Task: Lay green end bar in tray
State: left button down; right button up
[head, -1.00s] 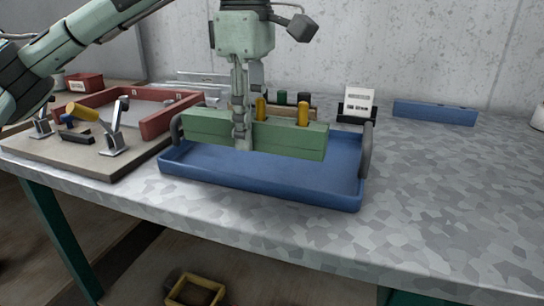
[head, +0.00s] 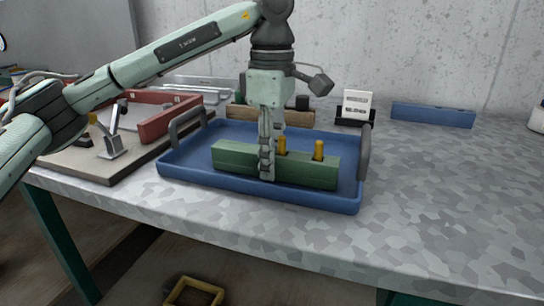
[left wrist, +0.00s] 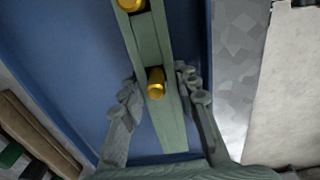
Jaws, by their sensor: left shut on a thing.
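The green end bar (head: 230,159) is a long block with two yellow pegs on top. It is inside the blue tray (head: 185,172), low at the tray floor and roughly along its length; I cannot tell for sure whether it touches the floor. My left gripper (head: 267,172) points down and is shut on the bar near its middle. In the left wrist view the bar (left wrist: 150,50) runs between the two fingers (left wrist: 157,105), with the tray floor (left wrist: 85,60) below it. My right gripper is not in view.
A red frame (head: 165,122) on a board with clamps (head: 112,146) stands left of the tray. A wooden block (head: 240,115) with dark pegs and a white card in a stand (head: 356,106) are behind. A blue bar (head: 432,115) lies back right.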

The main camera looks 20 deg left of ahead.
pick_arm(q)
jog(key=shift+f, duration=0.15)
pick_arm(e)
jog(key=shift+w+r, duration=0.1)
pick_arm(q)
jog(key=c, duration=1.1)
grip_release()
jog(key=shift+c, duration=0.2)
jog(key=shift+r, duration=0.45)
notch_tip(320, 180, up, 5)
jog(key=shift+r, duration=0.2)
notch_tip(320, 180, up, 6)
jog(key=p, duration=0.1)
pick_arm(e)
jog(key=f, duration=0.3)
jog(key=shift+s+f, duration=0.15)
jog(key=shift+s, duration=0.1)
